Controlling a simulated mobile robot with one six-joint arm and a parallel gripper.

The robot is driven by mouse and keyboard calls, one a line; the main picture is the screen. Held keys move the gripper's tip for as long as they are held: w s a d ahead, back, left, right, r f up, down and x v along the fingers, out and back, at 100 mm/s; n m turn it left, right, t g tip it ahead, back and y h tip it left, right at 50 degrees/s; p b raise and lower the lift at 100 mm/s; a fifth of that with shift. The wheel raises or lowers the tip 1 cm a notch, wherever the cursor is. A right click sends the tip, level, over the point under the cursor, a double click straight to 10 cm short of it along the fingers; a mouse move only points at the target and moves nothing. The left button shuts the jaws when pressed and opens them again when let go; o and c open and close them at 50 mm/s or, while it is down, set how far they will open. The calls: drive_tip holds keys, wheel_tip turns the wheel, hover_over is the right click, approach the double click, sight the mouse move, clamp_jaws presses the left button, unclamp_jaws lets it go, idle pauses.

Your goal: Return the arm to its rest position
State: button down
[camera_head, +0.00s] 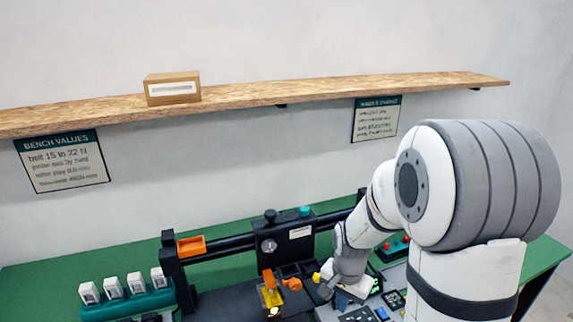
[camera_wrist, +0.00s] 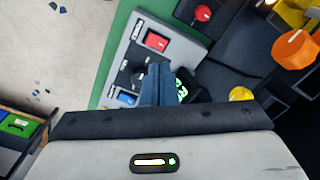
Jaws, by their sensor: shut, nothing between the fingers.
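My arm (camera_head: 383,200) reaches from the right side down to the printer's front right area in the head view. My gripper (camera_wrist: 157,85) is shut and empty, its blue-grey fingers together in the wrist view. The fingers are over a grey control panel (camera_wrist: 186,46) with a red switch (camera_wrist: 156,40), a dark knob and a blue switch (camera_wrist: 126,99). I cannot tell whether the fingertips touch the panel. In the head view the arm's wrist hides much of this panel.
A black gantry printer (camera_head: 268,244) stands on the green bench (camera_head: 40,290), with an orange tray (camera_head: 191,246) on its frame. White-topped blocks sit in a green rack (camera_head: 125,305) at left. A wooden shelf (camera_head: 350,88) with a box (camera_head: 172,88) runs above.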

drive_tip(key=s+r+n+t+b, duration=0.2)
drive_tip(key=s+r+n, duration=0.6)
drive_tip(key=s+r, duration=0.6)
drive_tip(key=shift+s+a+t+b, duration=0.2)
drive_tip(key=shift+t+b, duration=0.1)
drive_tip(key=shift+t, duration=0.3)
drive_tip(key=shift+w+r, duration=0.1)
idle(0.7)
